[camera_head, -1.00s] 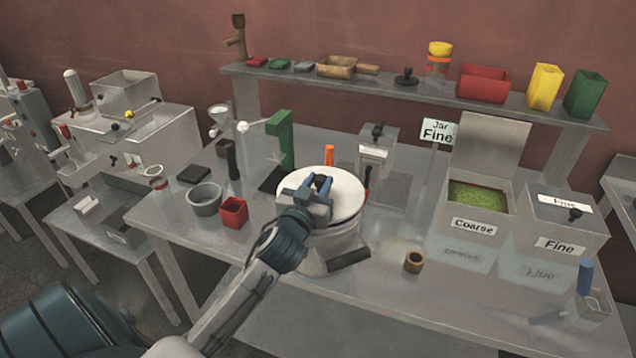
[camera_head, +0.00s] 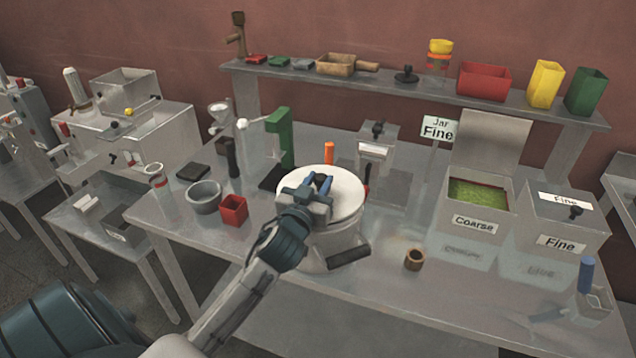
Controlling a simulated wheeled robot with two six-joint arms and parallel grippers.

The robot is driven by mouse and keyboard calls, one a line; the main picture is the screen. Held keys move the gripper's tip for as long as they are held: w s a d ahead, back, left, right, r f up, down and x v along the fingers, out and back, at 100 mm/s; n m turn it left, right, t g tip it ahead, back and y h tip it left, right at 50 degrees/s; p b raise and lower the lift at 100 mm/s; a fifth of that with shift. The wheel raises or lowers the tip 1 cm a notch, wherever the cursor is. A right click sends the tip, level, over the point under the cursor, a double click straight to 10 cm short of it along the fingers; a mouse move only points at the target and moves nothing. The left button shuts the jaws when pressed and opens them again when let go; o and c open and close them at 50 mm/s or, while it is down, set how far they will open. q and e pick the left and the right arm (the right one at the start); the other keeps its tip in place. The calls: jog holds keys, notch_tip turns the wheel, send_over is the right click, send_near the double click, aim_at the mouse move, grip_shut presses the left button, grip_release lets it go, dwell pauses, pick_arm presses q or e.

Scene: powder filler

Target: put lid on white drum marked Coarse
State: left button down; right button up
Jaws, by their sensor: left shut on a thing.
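The white lid (camera_head: 346,196) lies over the top of the white drum (camera_head: 332,251) on the near part of the metal table. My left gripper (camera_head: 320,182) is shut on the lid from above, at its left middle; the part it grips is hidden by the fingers. The lid looks about level and covers the drum's mouth. I cannot tell whether it is fully seated. A dark handle (camera_head: 349,257) shows low on the drum's front. No "Coarse" mark shows on the drum from here. My right gripper is out of view.
Right of the drum are a brown ring (camera_head: 414,260), an open bin marked Coarse (camera_head: 476,224) and a closed bin marked Fine (camera_head: 562,243). To the left are a red cup (camera_head: 233,209) and a grey bowl (camera_head: 204,197). A green stand (camera_head: 284,142) is behind.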

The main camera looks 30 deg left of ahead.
pick_arm(q)
jog(key=shift+s+f+b, duration=0.1)
jog(key=shift+f+b, duration=0.3)
jog(key=shift+f, duration=0.25)
jog(key=c, duration=1)
grip_release()
jog(key=shift+c, duration=0.2)
jog(key=shift+s+d+f, duration=0.1)
jog(key=shift+s, duration=0.15)
jog(key=b+v, duration=0.4)
jog(key=v, duration=0.6)
jog(key=shift+s+r, duration=0.2)
jog(key=shift+r, duration=0.05)
jog(key=shift+d, duration=0.1)
